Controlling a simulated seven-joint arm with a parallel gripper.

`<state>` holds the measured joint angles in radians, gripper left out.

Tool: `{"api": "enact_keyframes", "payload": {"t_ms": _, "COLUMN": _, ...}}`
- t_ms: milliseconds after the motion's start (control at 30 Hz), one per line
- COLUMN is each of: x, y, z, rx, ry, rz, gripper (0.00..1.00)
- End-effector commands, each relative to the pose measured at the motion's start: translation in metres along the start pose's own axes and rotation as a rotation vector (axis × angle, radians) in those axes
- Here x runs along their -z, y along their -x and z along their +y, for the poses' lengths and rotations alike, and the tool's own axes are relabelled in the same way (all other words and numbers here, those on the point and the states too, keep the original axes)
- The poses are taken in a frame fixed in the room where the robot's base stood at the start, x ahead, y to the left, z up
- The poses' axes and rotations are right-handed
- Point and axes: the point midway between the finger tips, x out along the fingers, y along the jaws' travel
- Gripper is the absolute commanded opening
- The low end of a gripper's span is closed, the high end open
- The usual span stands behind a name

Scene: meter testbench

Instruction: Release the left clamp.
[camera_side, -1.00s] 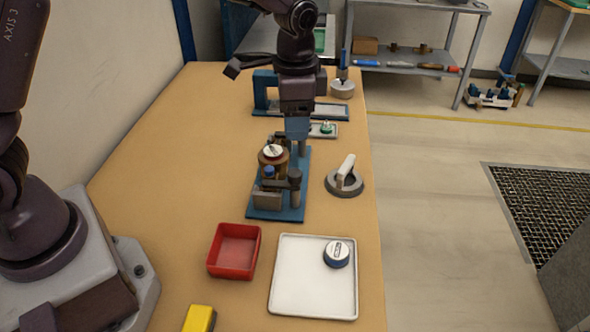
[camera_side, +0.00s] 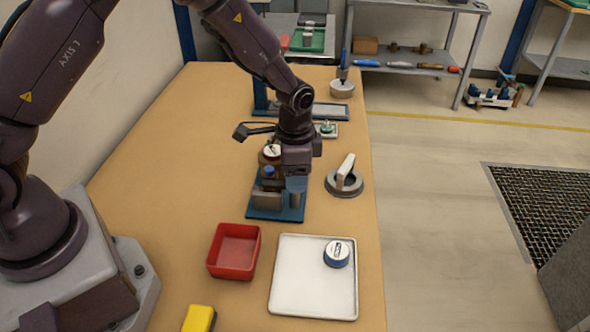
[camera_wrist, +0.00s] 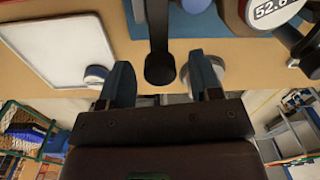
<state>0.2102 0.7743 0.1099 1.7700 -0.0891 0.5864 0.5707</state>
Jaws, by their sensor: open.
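The blue fixture plate (camera_side: 262,214) carries a brass-coloured meter (camera_side: 270,151) with a white face. The meter also shows in the wrist view (camera_wrist: 268,14), its display reading about 52.6. A dark clamp part with a rounded end (camera_wrist: 160,68) shows between my fingers in the wrist view. My gripper (camera_side: 297,186) is over the front right of the plate and hides most of the clamp in the side view. In the wrist view my gripper (camera_wrist: 162,80) is open, one blue finger on each side of the clamp part. I cannot tell whether they touch it.
A red bin (camera_side: 234,250) and a white tray (camera_side: 290,299) holding a round blue-and-white piece (camera_side: 337,254) lie in front of the fixture. A grey round base with a pale lever (camera_side: 345,180) stands to its right. The table left of the fixture is clear.

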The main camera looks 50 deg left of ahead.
Motion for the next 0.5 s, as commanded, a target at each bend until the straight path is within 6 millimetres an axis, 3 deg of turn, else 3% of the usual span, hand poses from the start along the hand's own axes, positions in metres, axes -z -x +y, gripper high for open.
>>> {"api": "enact_keyframes", "payload": {"t_ms": 133, "x": 0.0000, "y": 0.0002, "z": 0.0000, "rx": 0.000, "ry": 0.000, "rz": 0.000, "gripper": 0.56}}
{"api": "enact_keyframes", "payload": {"t_ms": 333, "x": 0.0000, "y": 0.0004, "z": 0.0000, "rx": 0.000, "ry": 0.000, "rz": 0.000, "gripper": 0.10}}
{"api": "enact_keyframes", "payload": {"t_ms": 500, "x": -0.0001, "y": 0.0004, "z": 0.0000, "rx": 0.000, "ry": 0.004, "rz": 0.000, "gripper": 0.09}}
